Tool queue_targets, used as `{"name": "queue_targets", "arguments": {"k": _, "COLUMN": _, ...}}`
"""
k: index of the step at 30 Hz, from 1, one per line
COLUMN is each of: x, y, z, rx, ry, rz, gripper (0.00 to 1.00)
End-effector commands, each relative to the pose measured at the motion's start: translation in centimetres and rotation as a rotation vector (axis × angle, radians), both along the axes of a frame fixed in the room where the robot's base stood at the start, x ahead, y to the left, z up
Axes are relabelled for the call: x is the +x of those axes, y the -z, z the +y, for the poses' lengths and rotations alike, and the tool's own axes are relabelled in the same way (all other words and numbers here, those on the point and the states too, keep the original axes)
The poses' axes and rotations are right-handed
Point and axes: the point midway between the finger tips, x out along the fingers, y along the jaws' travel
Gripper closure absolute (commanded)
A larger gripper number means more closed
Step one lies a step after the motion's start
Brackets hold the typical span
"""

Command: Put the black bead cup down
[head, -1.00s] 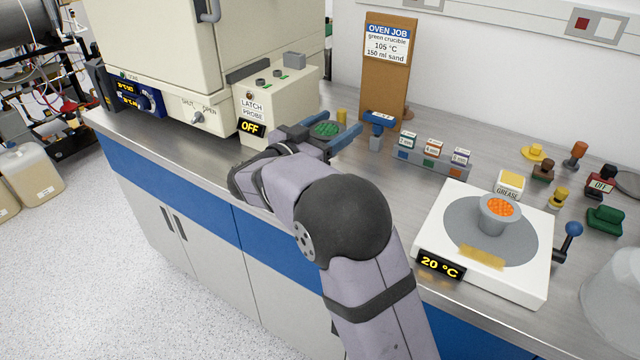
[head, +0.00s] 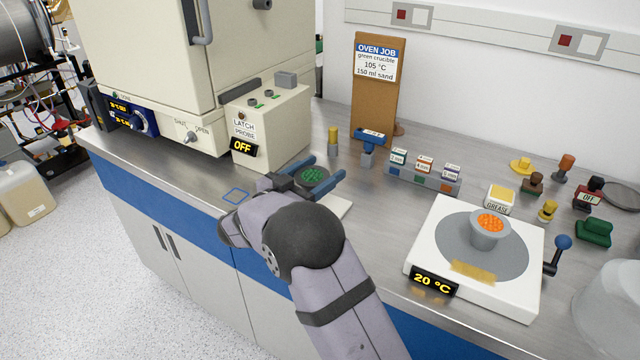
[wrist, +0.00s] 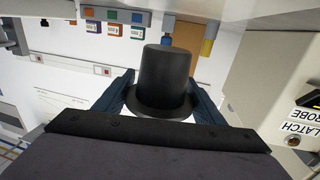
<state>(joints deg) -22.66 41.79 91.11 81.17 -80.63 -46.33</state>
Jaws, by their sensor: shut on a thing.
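The black bead cup (head: 312,178) is between the blue fingers of my gripper (head: 326,168), with green beads visible in its top in the head view. In the wrist view the dark cup (wrist: 165,75) fills the space between the two fingers (wrist: 163,100). My gripper is shut on it. The cup is over the bench near its front edge, right of the latch box; the gap beneath it is hidden. A pale flat plate (head: 341,209) shows partly below the gripper.
A blue square outline (head: 236,196) marks the bench left of my gripper. The latch and probe box (head: 265,125) stands behind-left. A blue-topped post (head: 370,145) and a rack (head: 422,178) stand behind-right. A white hotplate (head: 428,262) holds a grey cup (head: 487,237) of orange beads.

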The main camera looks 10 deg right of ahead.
Motion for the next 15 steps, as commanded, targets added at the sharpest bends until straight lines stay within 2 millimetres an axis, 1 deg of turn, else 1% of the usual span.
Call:
{"name": "queue_targets", "arguments": {"k": 5, "x": 0.0, "y": 0.4, "z": 0.0, "rx": -0.001, "ry": 0.0, "rz": 0.0, "gripper": 0.64}}
{"name": "queue_targets", "arguments": {"k": 12, "x": 0.0, "y": 3.0, "z": 0.0, "rx": -0.002, "ry": 0.001, "rz": 0.002, "gripper": 0.64}}
{"name": "queue_targets", "arguments": {"k": 15, "x": 0.0, "y": 3.7, "z": 0.0, "rx": -0.001, "ry": 0.001, "rz": 0.0, "gripper": 0.64}}
